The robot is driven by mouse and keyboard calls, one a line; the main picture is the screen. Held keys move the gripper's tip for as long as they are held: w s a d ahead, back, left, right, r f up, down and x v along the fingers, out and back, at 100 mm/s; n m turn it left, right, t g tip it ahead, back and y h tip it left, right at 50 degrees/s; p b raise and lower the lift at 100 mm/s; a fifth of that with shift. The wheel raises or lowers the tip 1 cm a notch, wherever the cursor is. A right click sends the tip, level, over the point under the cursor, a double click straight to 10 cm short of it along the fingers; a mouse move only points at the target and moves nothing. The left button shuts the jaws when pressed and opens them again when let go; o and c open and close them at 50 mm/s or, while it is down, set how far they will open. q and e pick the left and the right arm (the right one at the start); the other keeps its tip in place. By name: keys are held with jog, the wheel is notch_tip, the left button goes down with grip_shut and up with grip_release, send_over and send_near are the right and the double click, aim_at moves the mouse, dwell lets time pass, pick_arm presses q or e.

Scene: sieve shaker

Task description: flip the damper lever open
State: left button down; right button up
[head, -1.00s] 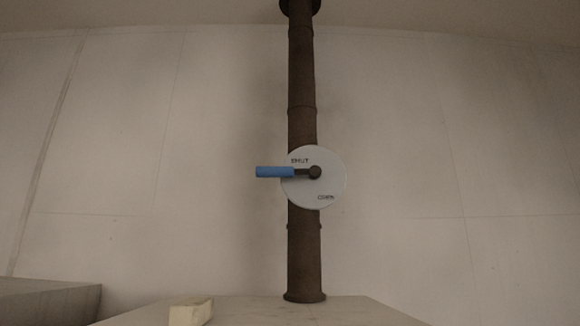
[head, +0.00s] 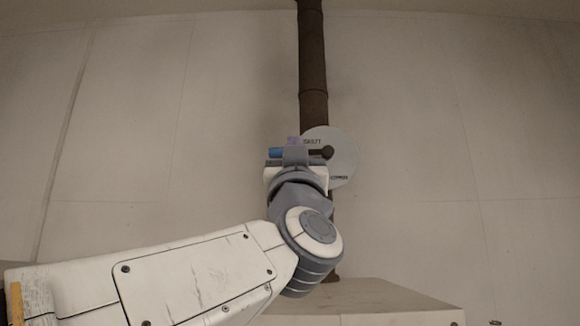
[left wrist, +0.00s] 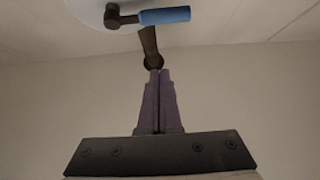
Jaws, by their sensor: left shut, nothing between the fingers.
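The damper lever has a blue handle (head: 276,153) and a dark pivot knob (head: 328,152). It lies level, handle to the left, just below the SHUT mark on the pale round plate (head: 345,165). The OPEN mark is at the plate's lower right. My left gripper (head: 294,141) is shut and empty, and hides the middle of the lever. In the left wrist view its purple fingertips (left wrist: 159,72) point toward the blue handle (left wrist: 165,15), with a gap in the picture. Whether they touch it cannot be told. My right gripper is not in view.
The plate is on a dark upright pipe (head: 313,75) in front of a plain wall (head: 450,110). A pale block or ledge (head: 385,298) is below, at the pipe's foot. The space right of the plate is clear.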

pick_arm(q)
jog(key=shift+a, duration=0.15)
jog(key=p+x, duration=0.8)
jog(key=x, duration=0.3)
jog(key=shift+w+f, duration=0.25)
jog(key=shift+f, duration=0.8)
jog(key=shift+w+f, duration=0.3)
jog(key=shift+f, duration=0.75)
